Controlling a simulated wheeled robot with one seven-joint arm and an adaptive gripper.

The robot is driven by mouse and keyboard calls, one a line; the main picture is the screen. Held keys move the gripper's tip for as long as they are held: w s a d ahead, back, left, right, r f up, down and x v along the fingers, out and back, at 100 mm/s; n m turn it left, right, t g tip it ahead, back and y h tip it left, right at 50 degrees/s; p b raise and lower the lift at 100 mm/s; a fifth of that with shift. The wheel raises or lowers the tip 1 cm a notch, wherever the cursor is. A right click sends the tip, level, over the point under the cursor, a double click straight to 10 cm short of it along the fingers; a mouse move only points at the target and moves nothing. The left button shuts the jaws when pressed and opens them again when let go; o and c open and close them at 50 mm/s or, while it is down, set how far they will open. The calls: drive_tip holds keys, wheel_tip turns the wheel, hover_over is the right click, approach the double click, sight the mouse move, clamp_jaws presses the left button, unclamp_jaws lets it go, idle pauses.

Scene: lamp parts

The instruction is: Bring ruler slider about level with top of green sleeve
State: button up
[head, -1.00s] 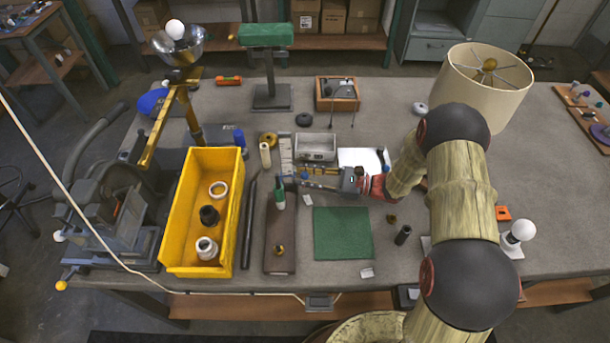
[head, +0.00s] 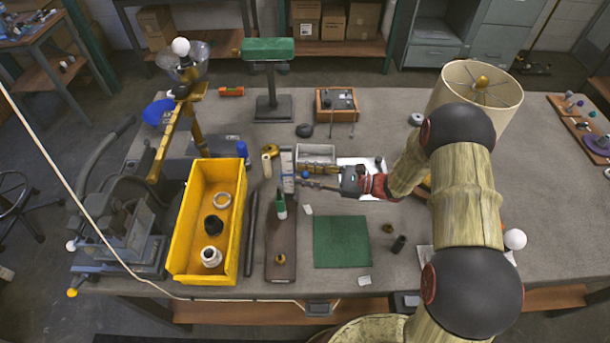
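A pale upright ruler (head: 286,160) stands on the workbench between a small cream cylinder and a grey open box. A small bluish patch low on it may be the slider, but it is too small to tell for sure. The green sleeve (head: 281,209) stands upright on a dark brown board (head: 281,240), in front of the ruler. My gripper (head: 298,181) reaches in from the right, with its fingertips beside the ruler's lower part, behind and right of the sleeve. Whether the fingers touch the slider, or are open or shut, is too small to see.
A yellow bin (head: 178,262) with several rings stands left, with dark rods beside it. A grey box (head: 316,153) stands just behind my fingers. A green mat (head: 342,242) lies in front. A lampshade (head: 478,90) stands at the back right.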

drive_tip(key=shift+o, duration=1.2)
drive_tip(key=shift+w+d, duration=0.15)
drive_tip(key=shift+w, duration=0.1)
drive_tip(key=shift+o, duration=0.4)
drive_tip(key=shift+s, duration=0.15)
drive_tip(key=v, duration=1.2)
